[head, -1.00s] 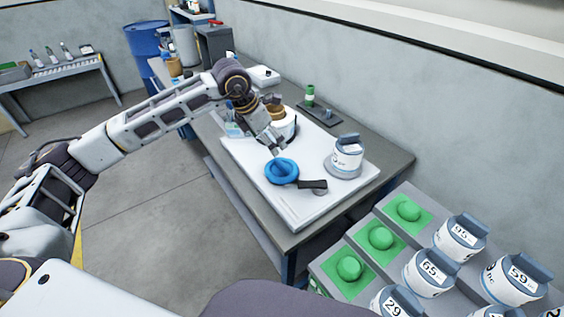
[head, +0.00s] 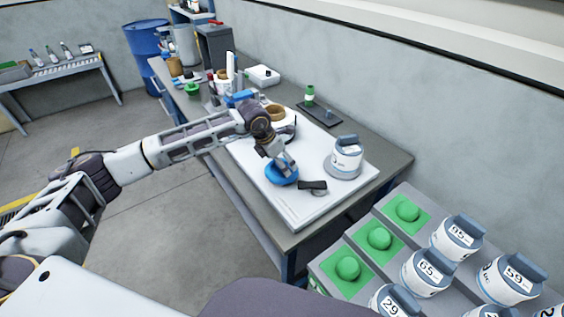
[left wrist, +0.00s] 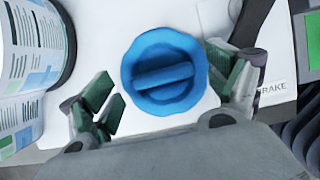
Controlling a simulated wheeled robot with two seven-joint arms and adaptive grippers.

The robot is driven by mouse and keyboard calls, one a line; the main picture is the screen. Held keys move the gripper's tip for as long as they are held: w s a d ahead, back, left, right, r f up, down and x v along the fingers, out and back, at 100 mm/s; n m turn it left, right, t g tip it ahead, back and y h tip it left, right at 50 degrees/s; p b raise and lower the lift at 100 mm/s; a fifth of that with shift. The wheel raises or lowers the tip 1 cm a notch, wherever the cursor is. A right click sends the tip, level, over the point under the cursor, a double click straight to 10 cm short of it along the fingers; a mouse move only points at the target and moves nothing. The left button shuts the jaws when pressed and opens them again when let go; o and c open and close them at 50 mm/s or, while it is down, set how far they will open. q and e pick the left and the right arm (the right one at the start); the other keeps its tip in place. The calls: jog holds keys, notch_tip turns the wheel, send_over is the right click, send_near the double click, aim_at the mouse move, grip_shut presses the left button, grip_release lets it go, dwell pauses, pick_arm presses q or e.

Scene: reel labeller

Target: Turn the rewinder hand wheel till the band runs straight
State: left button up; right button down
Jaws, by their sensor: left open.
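The blue hand wheel (head: 277,176) with a raised grip bar lies on the white machine plate in the head view. It also shows in the left wrist view (left wrist: 164,72), its bar running nearly level across it. My left gripper (head: 285,166) is over the wheel in the head view. In the left wrist view my left gripper (left wrist: 165,98) is open, with one green-padded finger on each side of the wheel and gaps to the rim. The printed band (left wrist: 28,60) is on a reel at the left of the wrist view. My right gripper is not in view.
A black lever (head: 312,185) sits right beside the wheel, near a "BRAKE" label (left wrist: 272,88). A white labelled canister (head: 346,158) stands on the plate (head: 290,211). Green knobs (head: 379,239) and numbered canisters (head: 427,272) fill the front right. The plate's front is clear.

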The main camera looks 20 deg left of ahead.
pick_arm(q)
jog(key=shift+w+d+f, duration=0.2)
jog(key=shift+f, duration=0.55)
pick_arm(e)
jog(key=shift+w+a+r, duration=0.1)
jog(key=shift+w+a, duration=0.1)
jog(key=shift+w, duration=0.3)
pick_arm(q)
jog(key=c, duration=1)
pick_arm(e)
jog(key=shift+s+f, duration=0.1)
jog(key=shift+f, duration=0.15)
